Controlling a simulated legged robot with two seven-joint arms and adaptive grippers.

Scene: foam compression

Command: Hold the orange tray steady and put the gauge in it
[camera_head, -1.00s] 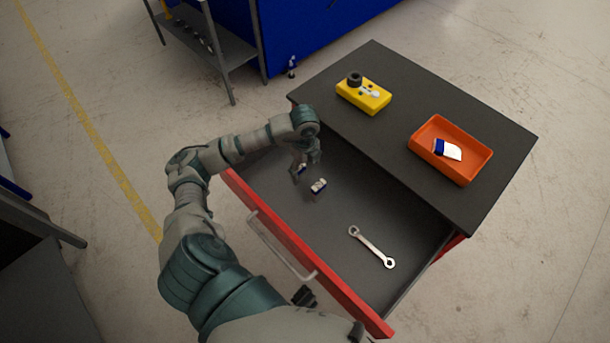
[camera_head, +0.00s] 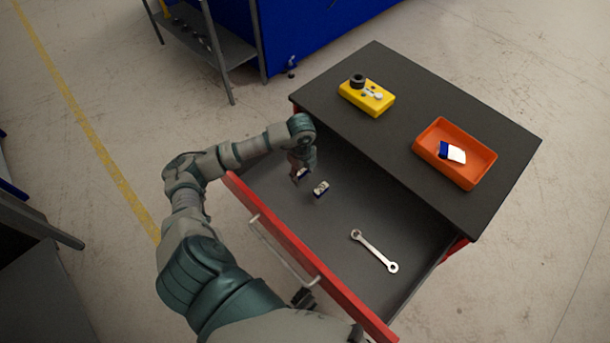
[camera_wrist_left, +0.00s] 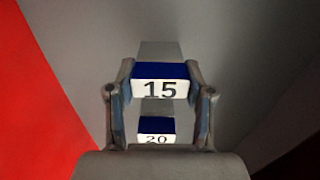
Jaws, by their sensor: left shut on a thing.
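My left gripper (camera_head: 300,177) is inside the open drawer, pointing down. It is shut on a small blue-and-white block marked 15 (camera_wrist_left: 160,82), seen between the fingertips in the left wrist view. A second blue-and-white block, marked 20 (camera_wrist_left: 157,131), shows beyond it, partly hidden by my gripper. Another small block (camera_head: 321,188) lies beside my gripper in the drawer in the head view; its marking is too small to read. The orange tray (camera_head: 484,174) sits on the cabinet top with a blue-and-white piece (camera_head: 453,152) in it.
The red-fronted drawer (camera_head: 290,248) stands open below the dark cabinet top (camera_head: 440,110). A wrench (camera_head: 374,252) lies in it at the right. A yellow case (camera_head: 367,97) with a dark round part stands on the top. Room is clear between case and tray.

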